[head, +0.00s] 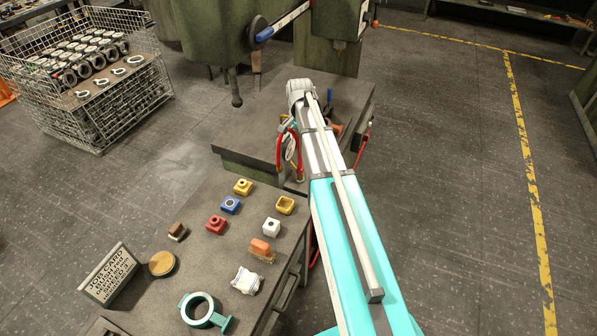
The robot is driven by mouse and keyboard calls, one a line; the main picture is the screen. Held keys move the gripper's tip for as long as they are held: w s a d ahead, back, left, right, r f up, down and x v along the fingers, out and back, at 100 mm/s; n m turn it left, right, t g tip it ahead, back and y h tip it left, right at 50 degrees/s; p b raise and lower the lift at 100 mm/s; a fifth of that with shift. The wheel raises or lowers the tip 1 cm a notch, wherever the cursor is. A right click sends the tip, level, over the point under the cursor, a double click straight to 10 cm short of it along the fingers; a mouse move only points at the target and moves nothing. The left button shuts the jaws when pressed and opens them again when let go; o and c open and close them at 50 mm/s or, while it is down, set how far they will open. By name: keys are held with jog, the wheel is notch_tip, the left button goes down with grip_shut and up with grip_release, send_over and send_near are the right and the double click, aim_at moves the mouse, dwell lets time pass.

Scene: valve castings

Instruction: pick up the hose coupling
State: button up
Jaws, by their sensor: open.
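My gripper (289,172) hangs from the end of my arm over the near edge of the dark machine table, with its red-edged fingers apart. I see nothing held between them, though they are small in this view. I cannot make out a hose coupling for certain. A small orange-brown item (336,128) lies on the machine table just right of my arm, partly hidden by it. My arm also covers part of that table.
The near bench holds several small coloured blocks (230,204), an orange brush (262,250), a white cloth (247,281), a green ring casting (203,309), a round wooden disc (162,263) and a job card (110,274). A wire basket (88,75) stands left. Floor at right is clear.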

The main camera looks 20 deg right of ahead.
jog(key=b, duration=0.8)
send_over(300, 167)
jog(key=shift+w+f, duration=0.15)
jog(key=shift+f, duration=1.9)
jog(key=shift+w+f, duration=0.1)
jog(key=shift+f, duration=1.95)
jog(key=shift+w+d+f+b, duration=0.1)
jog(key=shift+d+f+b, duration=0.05)
jog(key=shift+f+b, duration=2.45)
jog(key=shift+c, duration=0.3)
grip_shut()
